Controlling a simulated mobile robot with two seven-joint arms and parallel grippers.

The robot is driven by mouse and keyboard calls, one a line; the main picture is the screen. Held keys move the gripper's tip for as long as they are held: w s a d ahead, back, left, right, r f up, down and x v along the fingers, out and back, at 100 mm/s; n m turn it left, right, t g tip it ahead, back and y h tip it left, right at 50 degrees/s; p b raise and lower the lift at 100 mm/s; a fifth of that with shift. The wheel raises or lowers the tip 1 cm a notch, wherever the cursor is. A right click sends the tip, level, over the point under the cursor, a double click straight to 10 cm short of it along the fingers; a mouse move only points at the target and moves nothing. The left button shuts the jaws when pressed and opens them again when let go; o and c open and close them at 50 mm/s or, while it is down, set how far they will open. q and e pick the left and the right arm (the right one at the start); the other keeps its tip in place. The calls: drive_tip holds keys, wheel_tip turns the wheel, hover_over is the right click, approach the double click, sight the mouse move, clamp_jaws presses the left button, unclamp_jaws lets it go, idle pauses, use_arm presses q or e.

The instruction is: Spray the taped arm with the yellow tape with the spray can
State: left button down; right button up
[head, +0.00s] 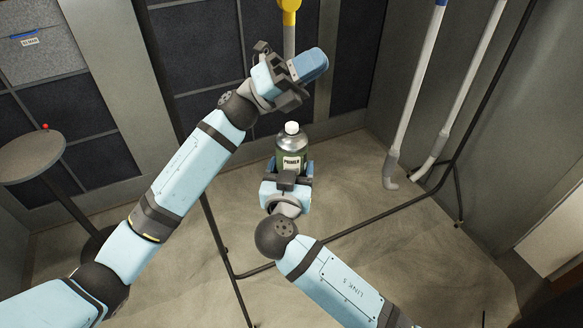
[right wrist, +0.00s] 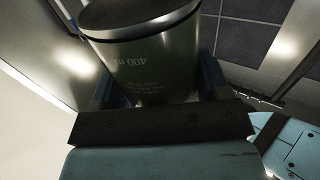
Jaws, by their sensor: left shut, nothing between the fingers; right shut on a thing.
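The spray can (head: 291,150), dark green with a silver shoulder, white cap and a PRIMER label, stands upright in my right gripper (head: 288,172). In the right wrist view the can (right wrist: 145,60) fills the space between the fingers of my right gripper (right wrist: 150,90), its silver-rimmed base towards the camera. The hanging arm with the yellow tape (head: 289,6) shows at the top middle, above and behind the can. My left gripper (head: 312,66) is shut and empty; it is raised above the can and overlaps the lower part of that arm in the picture.
Two pale hanging arms (head: 412,100) are at the right, one with blue tape (head: 441,2). A thin black stand (head: 345,229) crosses the floor behind my right arm. A round side table (head: 32,157) with a red knob and a grey box (head: 40,50) are at the left.

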use_arm(q)
drive_tip(key=s+d+r+m+g+y, duration=0.3)
drive_tip(key=s+d+m+g+y, duration=0.35)
drive_tip(key=m+g, duration=0.2)
drive_tip(key=m+t+y, duration=0.4)
drive_tip(key=t+y, duration=0.4)
drive_tip(key=y, duration=1)
approach(292, 124)
drive_tip(key=shift+s+d+f, duration=0.1)
drive_tip(key=shift+f, duration=2.6)
drive_tip(key=shift+f, duration=0.45)
